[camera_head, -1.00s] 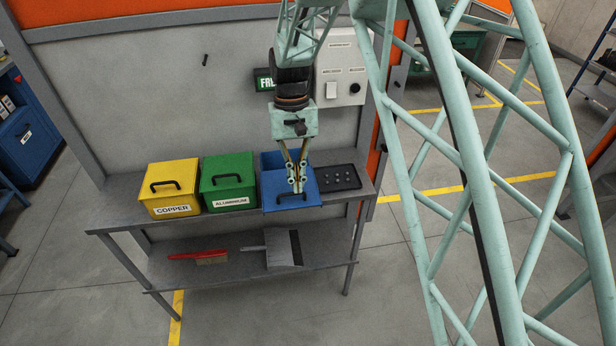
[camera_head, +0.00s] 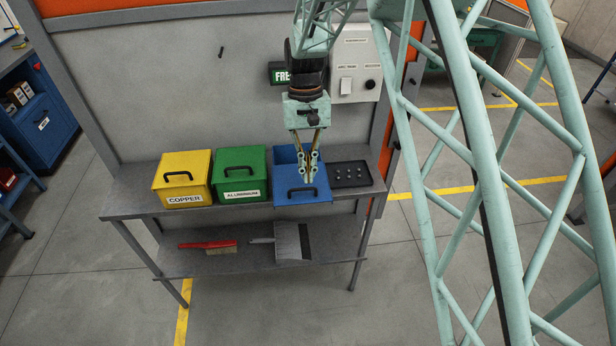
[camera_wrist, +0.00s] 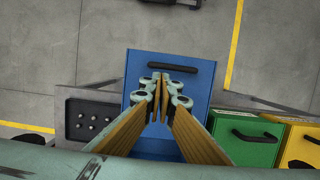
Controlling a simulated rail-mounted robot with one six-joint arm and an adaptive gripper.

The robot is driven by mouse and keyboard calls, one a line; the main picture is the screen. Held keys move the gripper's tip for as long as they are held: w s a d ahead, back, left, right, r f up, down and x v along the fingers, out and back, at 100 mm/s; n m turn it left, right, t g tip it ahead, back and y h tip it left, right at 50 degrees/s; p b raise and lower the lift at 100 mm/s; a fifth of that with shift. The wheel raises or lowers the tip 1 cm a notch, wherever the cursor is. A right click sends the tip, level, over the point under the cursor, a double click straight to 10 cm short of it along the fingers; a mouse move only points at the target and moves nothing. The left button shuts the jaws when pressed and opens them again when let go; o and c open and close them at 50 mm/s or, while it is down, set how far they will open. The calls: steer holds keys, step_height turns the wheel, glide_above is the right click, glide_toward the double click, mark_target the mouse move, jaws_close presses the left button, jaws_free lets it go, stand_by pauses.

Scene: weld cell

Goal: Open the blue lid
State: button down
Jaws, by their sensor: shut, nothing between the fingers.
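The blue box (camera_head: 281,154) stands on the bench's top shelf, right of the green box. Its blue lid (camera_head: 318,193) appears shifted toward the front, and part of the darker inside shows behind it. The lid's black handle (camera_head: 302,190) lies near the front edge. The lid (camera_wrist: 197,92) and handle (camera_wrist: 206,66) also show in the wrist view. My gripper (camera_head: 308,180) is shut and empty, pointing down over the lid just behind the handle. It also shows in the wrist view (camera_wrist: 162,86). Whether the fingertips touch the lid is unclear.
A yellow box (camera_head: 166,165) and a green box (camera_head: 226,161) with closed lids stand to the left. A dark tray (camera_head: 363,172) with small parts sits close on the right. A red brush (camera_head: 208,245) and a dustpan (camera_head: 288,243) lie on the lower shelf. A wall rises behind.

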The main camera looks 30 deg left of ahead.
steer(key=shift+w+a+r, duration=0.2)
steer(key=shift+w+a, duration=0.2)
steer(key=shift+w, duration=0.15)
steer(key=shift+w+a+r, duration=0.3)
steer(key=shift+r, duration=0.25)
steer(key=v, duration=0.8)
steer(key=shift+r, duration=0.4)
steer(key=c, duration=3.4)
jaws_free()
steer(key=shift+c, duration=0.2)
